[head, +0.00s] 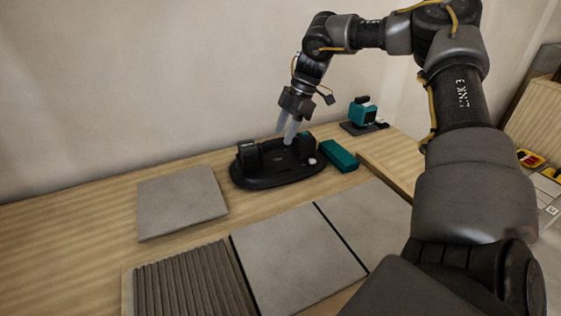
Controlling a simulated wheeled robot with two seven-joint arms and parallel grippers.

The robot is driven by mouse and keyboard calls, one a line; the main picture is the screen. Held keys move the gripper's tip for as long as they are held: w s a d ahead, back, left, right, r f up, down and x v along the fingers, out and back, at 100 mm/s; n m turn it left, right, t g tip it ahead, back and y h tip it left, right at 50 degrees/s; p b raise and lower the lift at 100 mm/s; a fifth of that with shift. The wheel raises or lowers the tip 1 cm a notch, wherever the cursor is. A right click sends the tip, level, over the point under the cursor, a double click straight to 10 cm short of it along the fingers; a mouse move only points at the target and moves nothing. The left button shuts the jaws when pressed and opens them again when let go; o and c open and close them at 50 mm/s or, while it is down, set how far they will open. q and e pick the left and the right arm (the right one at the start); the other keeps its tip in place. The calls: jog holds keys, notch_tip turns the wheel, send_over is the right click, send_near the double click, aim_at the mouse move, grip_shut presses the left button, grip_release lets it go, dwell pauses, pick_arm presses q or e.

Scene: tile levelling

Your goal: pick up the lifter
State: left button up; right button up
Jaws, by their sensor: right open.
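The lifter appears to be the dark oval device (262,180) with raised black blocks at its left and right, lying on the wooden worktop near the wall. My right gripper (284,137) reaches down from above, with its pale fingers apart over the middle of the device. The fingertips overlap the far part of the device in the picture; I cannot tell whether they touch it. Nothing is seen held between the fingers. My left gripper is not in view.
A teal block (339,156) lies just right of the lifter. A teal tool (363,111) stands on a dark base farther back. A loose grey tile (181,202) lies to the left. Laid tiles (295,257) and ridged grey adhesive (192,283) are in front.

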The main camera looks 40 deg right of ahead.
aim_at(281, 139)
jog(key=shift+a+x, duration=0.2)
jog(key=shift+x, duration=2.4)
jog(key=shift+s, duration=0.1)
jog(key=shift+f+b, duration=0.2)
jog(key=shift+b, duration=0.2)
grip_shut()
